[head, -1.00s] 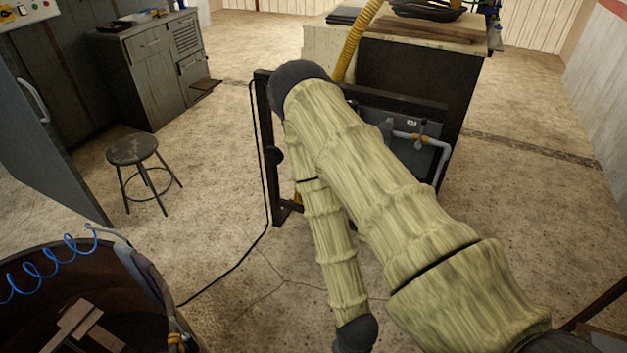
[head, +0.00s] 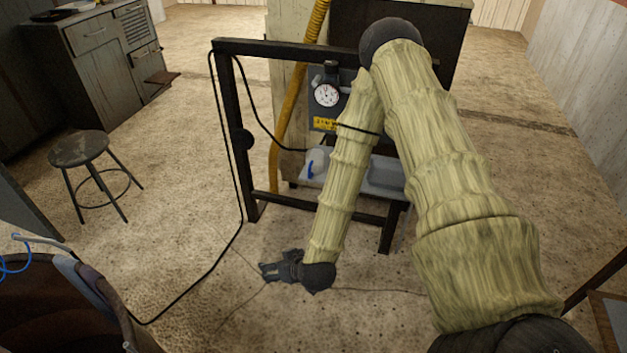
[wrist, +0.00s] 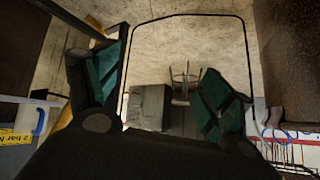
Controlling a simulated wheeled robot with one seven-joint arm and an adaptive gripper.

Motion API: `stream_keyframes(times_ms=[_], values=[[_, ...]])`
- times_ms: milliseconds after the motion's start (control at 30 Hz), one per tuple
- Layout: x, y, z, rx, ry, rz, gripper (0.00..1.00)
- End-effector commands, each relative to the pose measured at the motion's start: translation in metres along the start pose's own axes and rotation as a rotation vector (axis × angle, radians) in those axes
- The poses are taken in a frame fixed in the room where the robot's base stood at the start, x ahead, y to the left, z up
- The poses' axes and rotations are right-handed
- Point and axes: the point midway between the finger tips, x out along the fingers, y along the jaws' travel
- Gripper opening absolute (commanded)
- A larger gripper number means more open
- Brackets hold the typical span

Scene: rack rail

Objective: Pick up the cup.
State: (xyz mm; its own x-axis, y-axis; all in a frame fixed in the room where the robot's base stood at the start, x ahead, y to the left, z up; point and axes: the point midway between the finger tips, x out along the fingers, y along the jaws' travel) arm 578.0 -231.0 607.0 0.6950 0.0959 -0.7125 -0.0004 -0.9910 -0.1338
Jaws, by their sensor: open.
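A white cup (head: 316,162) with a blue handle stands on a light shelf behind the dark rack frame, just left of my forearm in the head view. In the wrist view, the white cup (wrist: 38,121) with its blue handle shows at the left edge. My gripper (head: 268,270) is low in front of the rack, below and left of the cup, pointing left and well apart from it. In the wrist view my gripper (wrist: 158,92) has its two dark green-padded fingers spread wide with nothing between them.
The dark rack frame (head: 229,140) has an upright left of the cup and a low crossbar before it. A gauge (head: 326,95) and yellow label (head: 325,124) sit above the cup. A stool (head: 80,150) stands left. A drum (head: 75,310) fills the lower left.

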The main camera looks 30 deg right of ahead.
Motion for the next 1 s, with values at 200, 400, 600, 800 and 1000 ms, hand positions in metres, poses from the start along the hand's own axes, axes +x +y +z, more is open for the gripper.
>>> stream_keyframes(times_ms=[200,400,600,800,1000], values=[[0.047,0.041,-0.052,0.013,0.245,0.069,0.81],[0.064,0.091,-0.103,0.023,0.455,0.174,0.81],[0.064,0.151,-0.145,0.04,0.642,0.312,0.81],[0.052,0.2,-0.17,0.059,0.765,0.437,0.81],[0.044,0.222,-0.182,0.065,0.813,0.494,0.81]])
